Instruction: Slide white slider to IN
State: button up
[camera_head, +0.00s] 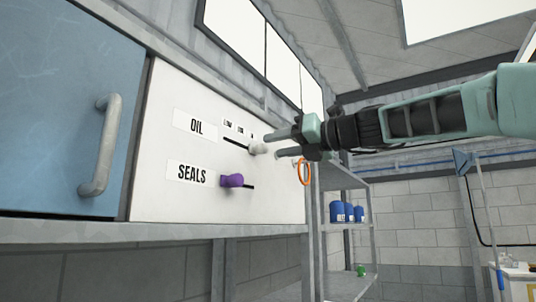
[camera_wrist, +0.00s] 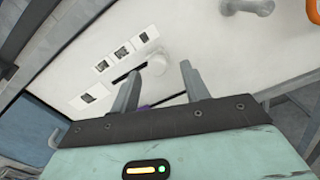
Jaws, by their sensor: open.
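The white slider (camera_head: 259,148) sits at the right end of its dark slot, beside the OIL label (camera_head: 196,125) on the white panel (camera_head: 160,90). Small labels (camera_head: 240,129) above the slot are too small to read surely. My gripper (camera_head: 272,146) is open, with its fingers pointing at the panel around the white slider. In the wrist view the white slider (camera_wrist: 157,64) shows between and just beyond the fingertips; contact cannot be told. The empty slot runs left from it.
A purple slider (camera_head: 232,180) sits below, beside the SEALS label (camera_head: 187,173). A blue door (camera_head: 60,100) with a grey handle (camera_head: 101,145) is at left. An orange ring (camera_head: 304,172) hangs right of the panel. Shelves with blue containers (camera_head: 338,212) stand beyond.

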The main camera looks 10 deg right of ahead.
jog(key=b+v, duration=0.3)
jog(key=v, duration=1)
jog(key=shift+b, duration=0.35)
